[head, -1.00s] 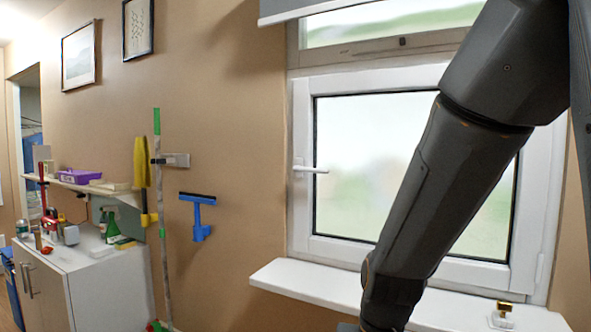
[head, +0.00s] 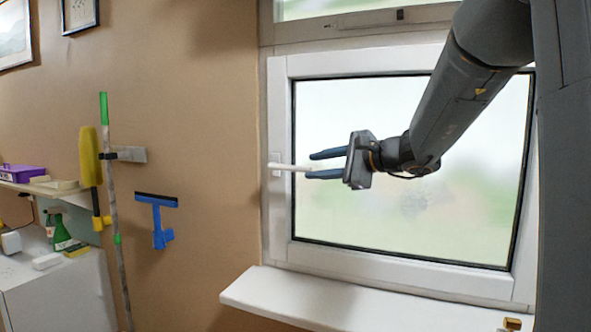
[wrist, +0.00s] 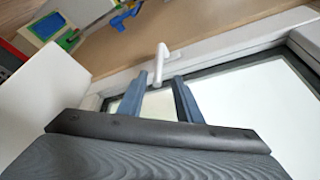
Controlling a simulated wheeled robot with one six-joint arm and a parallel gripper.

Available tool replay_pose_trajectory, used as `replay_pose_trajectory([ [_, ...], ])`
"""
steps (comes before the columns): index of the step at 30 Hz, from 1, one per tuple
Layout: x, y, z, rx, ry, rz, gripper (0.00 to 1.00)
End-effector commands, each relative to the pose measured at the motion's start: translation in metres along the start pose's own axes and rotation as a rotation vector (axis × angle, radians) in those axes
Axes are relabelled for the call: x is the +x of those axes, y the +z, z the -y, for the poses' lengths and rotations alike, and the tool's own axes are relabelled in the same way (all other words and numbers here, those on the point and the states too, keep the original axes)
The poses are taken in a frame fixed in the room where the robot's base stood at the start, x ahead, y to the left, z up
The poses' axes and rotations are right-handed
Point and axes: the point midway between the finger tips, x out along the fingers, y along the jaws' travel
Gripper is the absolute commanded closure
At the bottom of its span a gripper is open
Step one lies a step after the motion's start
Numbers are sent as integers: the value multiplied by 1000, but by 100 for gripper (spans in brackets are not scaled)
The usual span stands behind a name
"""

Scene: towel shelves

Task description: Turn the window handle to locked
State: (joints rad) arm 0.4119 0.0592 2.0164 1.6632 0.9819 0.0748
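The white window handle (head: 287,167) sits on the left side of the window frame. Its lever lies level, pointing right over the glass. My gripper (head: 309,164) is open, with its two blue fingers pointing left at the lever's free end. One finger shows above the lever and one below it. In the wrist view the handle (wrist: 160,58) is just ahead of the gap between the spread fingertips (wrist: 159,76). I cannot tell whether either finger touches the lever.
A white windowsill (head: 350,303) juts out below the window. A white cabinet (head: 65,295) stands at far left. The wall beside the frame is clear.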

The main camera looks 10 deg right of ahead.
Motion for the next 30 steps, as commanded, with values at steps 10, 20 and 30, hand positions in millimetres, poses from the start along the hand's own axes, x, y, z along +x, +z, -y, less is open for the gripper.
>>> replay_pose_trajectory([
  [10, 52, 3, -2, 1, 6, 2, 68],
  [20, 71, 1, -2, -1, 4, -1, 68],
  [30, 71, 0, -2, -1, 3, -2, 95],
])
